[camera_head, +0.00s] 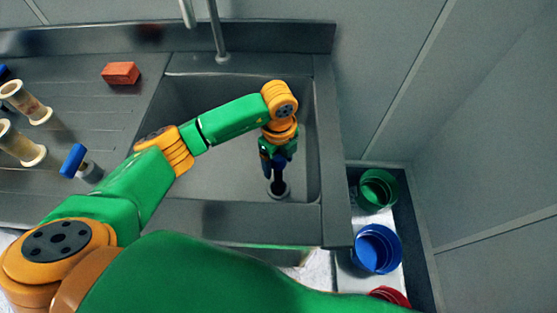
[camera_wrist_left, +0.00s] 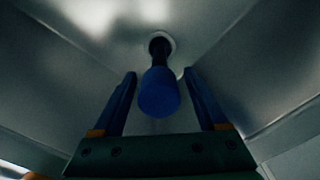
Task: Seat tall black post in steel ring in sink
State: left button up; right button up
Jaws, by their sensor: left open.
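The tall black post (camera_head: 279,178) with a blue knob on top stands in the sink (camera_head: 225,180), its foot at the steel ring (camera_head: 279,190) on the sink floor. In the left wrist view the blue knob (camera_wrist_left: 159,93) is nearest, with the black shaft (camera_wrist_left: 159,50) running down into the pale ring (camera_wrist_left: 172,42). The post looks about upright. My left gripper (camera_wrist_left: 160,73) is open, with one finger on each side of the knob and a gap on both sides. In the head view my left gripper (camera_head: 278,160) hides the post's upper part. My right gripper is out of view.
A faucet (camera_head: 218,35) rises behind the sink. On the left drainboard are a red-orange block (camera_head: 121,73), two cream-ended spools (camera_head: 25,102) and a blue-handled item (camera_head: 73,160). Green (camera_head: 377,189), blue (camera_head: 377,248) and red (camera_head: 390,296) containers stand right of the counter.

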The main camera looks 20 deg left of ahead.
pick_arm(q)
notch_tip(320, 180, up, 12)
jog(key=shift+r, duration=0.15)
dwell(0.4)
